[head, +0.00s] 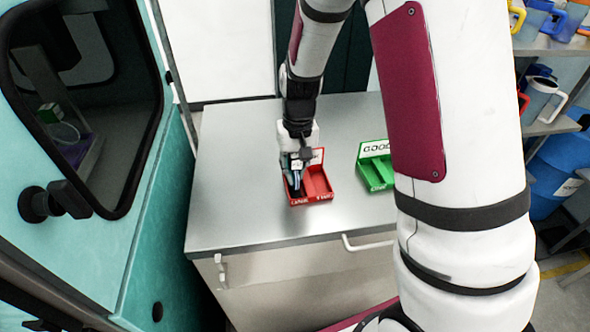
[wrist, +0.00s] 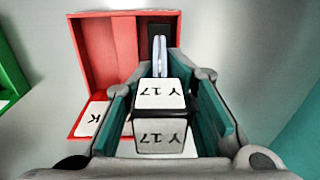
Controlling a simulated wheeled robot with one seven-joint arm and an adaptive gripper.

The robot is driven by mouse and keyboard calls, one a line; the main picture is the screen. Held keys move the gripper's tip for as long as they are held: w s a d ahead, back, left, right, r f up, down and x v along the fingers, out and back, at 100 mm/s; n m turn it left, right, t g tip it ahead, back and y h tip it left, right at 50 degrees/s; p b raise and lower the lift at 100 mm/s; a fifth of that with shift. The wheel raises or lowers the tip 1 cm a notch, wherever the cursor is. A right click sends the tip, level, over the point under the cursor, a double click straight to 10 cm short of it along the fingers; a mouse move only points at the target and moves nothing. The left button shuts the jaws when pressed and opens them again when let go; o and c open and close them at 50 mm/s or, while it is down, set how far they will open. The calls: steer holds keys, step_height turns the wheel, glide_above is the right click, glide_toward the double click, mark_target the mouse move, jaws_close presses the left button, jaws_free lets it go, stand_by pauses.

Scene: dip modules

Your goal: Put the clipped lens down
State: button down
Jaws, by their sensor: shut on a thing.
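My gripper (wrist: 160,115) is shut on a dark clip block with white labels reading "Y 17" (wrist: 160,95). A thin pale lens (wrist: 160,55) stands out from the far side of the block, seen edge-on. In the head view, my gripper (head: 297,160) is low over the left part of the red two-compartment box (head: 318,182). The lens lies over the box's dark-looking compartment in the wrist view; I cannot tell whether it touches the box. The other red compartment looks empty.
A green box marked "GOOD" (head: 375,165) stands to the right on the metal table (head: 235,200). A teal cabinet with a dark window (head: 165,210) is on the left. Shelves with mugs (head: 541,98) are on the right. The table's left and front parts are clear.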

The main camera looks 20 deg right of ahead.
steer(key=shift+f, duration=0.15)
steer(key=c, duration=1.3)
jaws_free()
steer(key=shift+c, duration=0.2)
steer(key=r, duration=0.4)
steer(key=r+b, duration=0.1)
steer(key=r, duration=0.7)
steer(key=shift+s+d+r+b, duration=0.1)
steer(key=shift+d+r+b, duration=0.15)
steer(key=shift+b, duration=0.05)
steer(key=s+r+t, duration=0.2)
steer(key=s+r, duration=0.3)
steer(key=s, duration=0.5)
steer(key=s+r+n+t, duration=0.1)
steer(key=s+r+t, duration=0.2)
steer(key=s+r, duration=0.3)
steer(key=s, duration=0.3)
steer(key=shift+s+a+r+n+t+h, duration=0.2)
steer(key=shift+s+r+n+t+h, duration=0.1)
steer(key=shift+s, duration=0.05)
